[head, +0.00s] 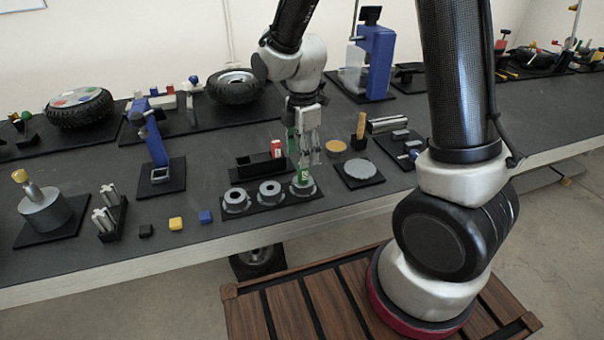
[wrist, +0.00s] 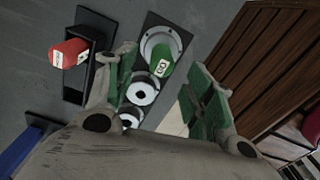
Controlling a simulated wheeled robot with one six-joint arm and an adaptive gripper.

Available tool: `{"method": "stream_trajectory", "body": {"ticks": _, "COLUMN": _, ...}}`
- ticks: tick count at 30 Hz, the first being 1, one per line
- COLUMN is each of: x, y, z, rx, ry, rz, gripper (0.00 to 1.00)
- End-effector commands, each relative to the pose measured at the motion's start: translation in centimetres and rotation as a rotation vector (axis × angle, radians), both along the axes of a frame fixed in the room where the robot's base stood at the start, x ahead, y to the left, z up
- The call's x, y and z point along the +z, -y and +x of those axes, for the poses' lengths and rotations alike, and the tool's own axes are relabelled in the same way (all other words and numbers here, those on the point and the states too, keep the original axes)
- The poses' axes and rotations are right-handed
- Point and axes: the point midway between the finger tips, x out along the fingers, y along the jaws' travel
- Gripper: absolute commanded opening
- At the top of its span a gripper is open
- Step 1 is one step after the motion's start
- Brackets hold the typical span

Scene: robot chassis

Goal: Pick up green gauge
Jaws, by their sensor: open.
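The green gauge (head: 304,177) is a small green cylinder with a white label. It stands in the rightmost of the grey ring holders (head: 270,192) on a black plate near the table's front edge. In the wrist view the gauge (wrist: 161,61) shows between and beyond the fingers, inside its ring. My gripper (head: 309,150) is above the gauge, pointing down, and partly overlaps it in the head view. In the wrist view my gripper (wrist: 160,85) has its green-padded fingers wide apart with nothing between the tips. I cannot tell the exact height gap.
A red gauge (head: 276,148) sits in a black tray (head: 246,169) behind the rings; the red gauge also shows in the wrist view (wrist: 69,53). A round grey disc (head: 358,171) and a wooden-handled tool (head: 360,125) stand to the right. Small blocks (head: 176,223) lie at left front.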

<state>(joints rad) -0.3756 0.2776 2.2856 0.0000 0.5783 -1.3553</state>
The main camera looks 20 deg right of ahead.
Motion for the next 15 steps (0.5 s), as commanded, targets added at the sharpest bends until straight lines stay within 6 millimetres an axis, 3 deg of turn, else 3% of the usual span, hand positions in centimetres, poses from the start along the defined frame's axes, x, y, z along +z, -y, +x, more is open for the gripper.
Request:
{"method": "stream_trajectory", "body": {"ticks": 9, "x": -4.7, "y": 0.1, "z": -0.2, "rx": -0.003, "ry": -0.004, "rz": -0.002, "gripper": 0.53}}
{"method": "stream_trajectory", "body": {"ticks": 15, "x": -5.5, "y": 0.1, "z": -0.1, "rx": -0.003, "ry": 0.0, "rz": 0.0, "gripper": 0.53}}
